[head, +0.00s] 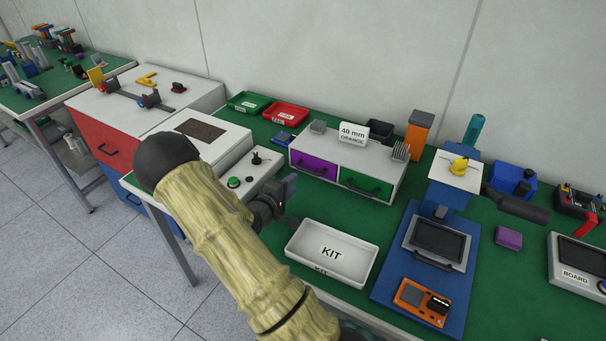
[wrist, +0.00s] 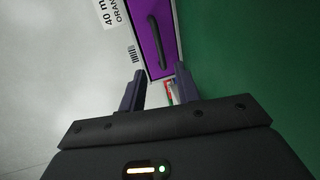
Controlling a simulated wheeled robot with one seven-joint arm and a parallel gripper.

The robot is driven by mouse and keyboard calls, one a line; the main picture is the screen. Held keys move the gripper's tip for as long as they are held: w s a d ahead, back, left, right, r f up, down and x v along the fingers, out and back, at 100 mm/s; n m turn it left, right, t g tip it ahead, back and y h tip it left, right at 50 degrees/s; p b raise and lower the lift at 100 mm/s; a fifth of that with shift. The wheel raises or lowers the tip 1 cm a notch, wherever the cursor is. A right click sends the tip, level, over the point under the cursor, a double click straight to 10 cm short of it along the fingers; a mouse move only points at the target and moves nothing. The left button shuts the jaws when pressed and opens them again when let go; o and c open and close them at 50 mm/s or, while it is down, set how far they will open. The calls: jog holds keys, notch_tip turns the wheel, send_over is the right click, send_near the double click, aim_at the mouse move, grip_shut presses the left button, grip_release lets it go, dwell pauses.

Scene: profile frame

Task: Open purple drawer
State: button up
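The purple drawer (head: 313,166) is the left front of a small white cabinet (head: 362,158) and looks flush with it. Its dark bar handle (head: 312,171) also shows in the wrist view (wrist: 158,42), on the purple front (wrist: 146,22). My gripper (head: 275,205) is low over the table, in front and to the left of the drawer in the head view. In the wrist view my gripper (wrist: 160,72) has its two fingers spread apart with nothing between them. The handle lies beyond the fingertips, apart from them.
A green drawer (head: 365,184) sits right of the purple one. A white KIT tray (head: 301,257) lies in front of the cabinet. A control box with buttons (head: 247,172) stands to the left. A blue board (head: 383,286) lies to the right. Green tabletop shows between them.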

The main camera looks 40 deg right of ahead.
aim_at(306, 171)
jog(key=x, duration=0.8)
jog(key=shift+w+d, duration=0.1)
jog(key=shift+d, duration=0.05)
grip_shut()
